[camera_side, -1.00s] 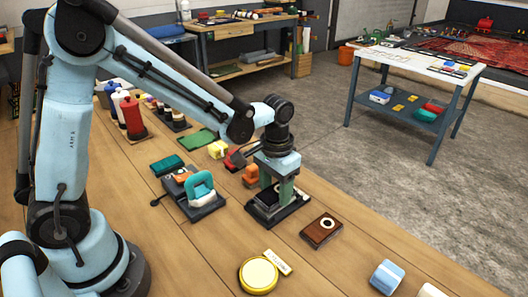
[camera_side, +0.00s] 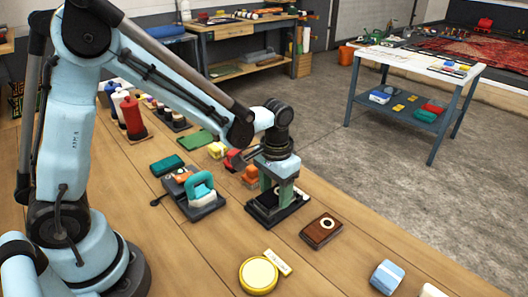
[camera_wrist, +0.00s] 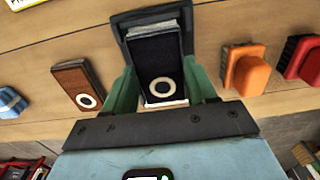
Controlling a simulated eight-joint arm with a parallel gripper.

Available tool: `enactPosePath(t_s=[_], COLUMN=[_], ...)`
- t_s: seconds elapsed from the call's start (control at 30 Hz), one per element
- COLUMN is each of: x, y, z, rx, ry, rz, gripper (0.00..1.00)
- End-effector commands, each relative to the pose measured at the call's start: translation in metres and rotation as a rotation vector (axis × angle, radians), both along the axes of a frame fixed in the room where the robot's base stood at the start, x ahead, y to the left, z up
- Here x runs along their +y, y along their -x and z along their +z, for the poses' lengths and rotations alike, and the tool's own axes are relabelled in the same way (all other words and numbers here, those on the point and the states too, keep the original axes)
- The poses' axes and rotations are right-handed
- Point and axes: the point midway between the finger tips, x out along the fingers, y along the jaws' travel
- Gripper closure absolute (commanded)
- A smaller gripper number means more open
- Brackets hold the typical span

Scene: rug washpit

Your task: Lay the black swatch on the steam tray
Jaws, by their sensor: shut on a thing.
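My gripper (camera_wrist: 160,95) is shut on the black swatch (camera_wrist: 155,62), which has a pale ring on it; its green fingers flank the swatch. In the side view my gripper (camera_side: 272,193) is low over a dark tray (camera_side: 294,216), which I take for the steam tray. The tray's dark rim (camera_wrist: 120,27) shows in the wrist view around a grey layered edge behind the swatch. The fingers partly hide the swatch in the side view. I cannot tell whether the swatch touches the tray.
A brown block with a pale ring (camera_side: 321,231) lies right of the tray. Orange (camera_wrist: 246,70) and red (camera_wrist: 304,58) brush-like blocks stand beside it. A grey unit with a teal handle (camera_side: 200,183) is to the left. A yellow tin (camera_side: 258,275) sits in front.

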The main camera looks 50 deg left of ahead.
Motion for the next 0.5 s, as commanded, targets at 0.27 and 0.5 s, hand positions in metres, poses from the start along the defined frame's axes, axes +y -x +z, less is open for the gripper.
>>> enactPosePath(t_s=[0.27,0.5], x=[0.0000,0.0000], y=[0.0000,0.0000], z=[0.0001,0.0001], rx=[0.000,0.000], ry=[0.000,0.000], rz=[0.000,0.000], gripper=[0.36,0.14])
